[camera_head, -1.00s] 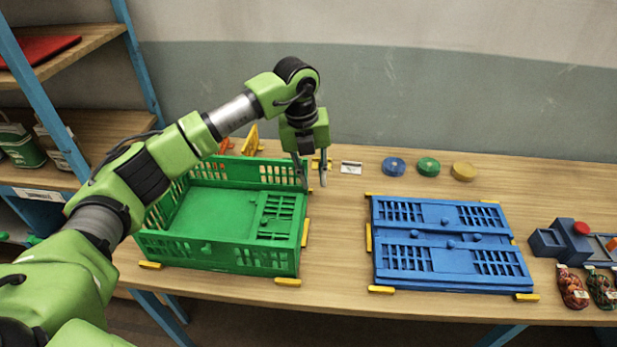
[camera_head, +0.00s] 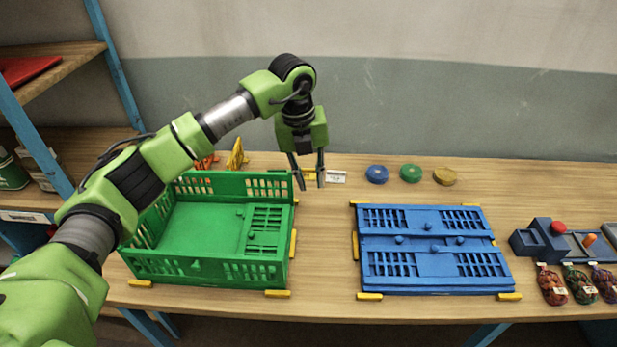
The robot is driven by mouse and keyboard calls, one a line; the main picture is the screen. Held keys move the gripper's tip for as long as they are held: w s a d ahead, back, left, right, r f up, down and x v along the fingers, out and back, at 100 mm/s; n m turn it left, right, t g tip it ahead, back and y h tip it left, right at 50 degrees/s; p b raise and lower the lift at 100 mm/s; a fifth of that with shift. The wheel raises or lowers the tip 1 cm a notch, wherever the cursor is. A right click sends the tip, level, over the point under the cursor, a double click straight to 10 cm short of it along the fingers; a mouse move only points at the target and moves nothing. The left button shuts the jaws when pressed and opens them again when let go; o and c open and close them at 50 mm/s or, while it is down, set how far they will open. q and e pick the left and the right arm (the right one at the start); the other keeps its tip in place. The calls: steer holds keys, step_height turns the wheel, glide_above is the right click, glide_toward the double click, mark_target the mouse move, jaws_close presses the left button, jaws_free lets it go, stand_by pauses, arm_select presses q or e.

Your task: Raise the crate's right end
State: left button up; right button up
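The green crate (camera_head: 213,264) stands on the table at the left of the head view. Its back, front and left walls stand up. Its right end (camera_head: 266,230), a slotted panel, lies folded down flat inside the crate on the right. My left gripper (camera_head: 310,186) hangs fingers down beside the crate's back right corner. Its two fingers are apart with nothing between them, clear of the folded panel. My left arm crosses over the crate's back left part and hides some of the left wall. My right gripper is not in view.
A blue crate (camera_head: 428,270) lies folded flat to the right, between yellow blocks. A blue holder (camera_head: 540,241) and small net sacks (camera_head: 552,285) are at far right. Bare table separates the crates.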

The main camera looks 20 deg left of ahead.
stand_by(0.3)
arm_select(q)
step_height(320, 180, up, 12)
steer(key=s+a, duration=0.1)
steer(key=shift+s, duration=0.15)
stand_by(0.3)
steer(key=shift+a+f, duration=0.1)
